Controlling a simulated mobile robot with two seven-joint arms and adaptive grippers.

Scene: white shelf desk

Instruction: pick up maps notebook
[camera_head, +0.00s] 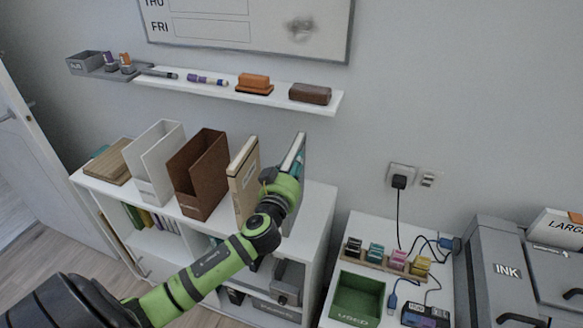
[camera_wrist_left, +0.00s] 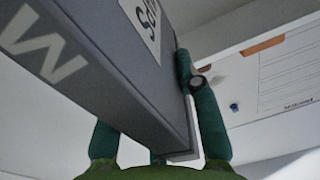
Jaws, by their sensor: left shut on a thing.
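A grey notebook (camera_wrist_left: 115,60) fills much of the left wrist view. It bears a large white letter M and a pale label, only partly readable; the full title is not visible. In the head view the notebook (camera_head: 293,152) stands tilted above the right part of the white shelf unit, partly hidden by my gripper. My left gripper (camera_head: 284,180) is shut on it, and its green fingers (camera_wrist_left: 160,135) lie on both sides of the notebook in the wrist view. My right gripper is not in view.
A beige binder (camera_head: 243,180) stands close left of the gripper, then a brown file holder (camera_head: 198,172) and a white one (camera_head: 153,165). A wall ledge (camera_head: 215,88) with markers and erasers runs above. A desk with a green tray (camera_head: 357,300) is at right.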

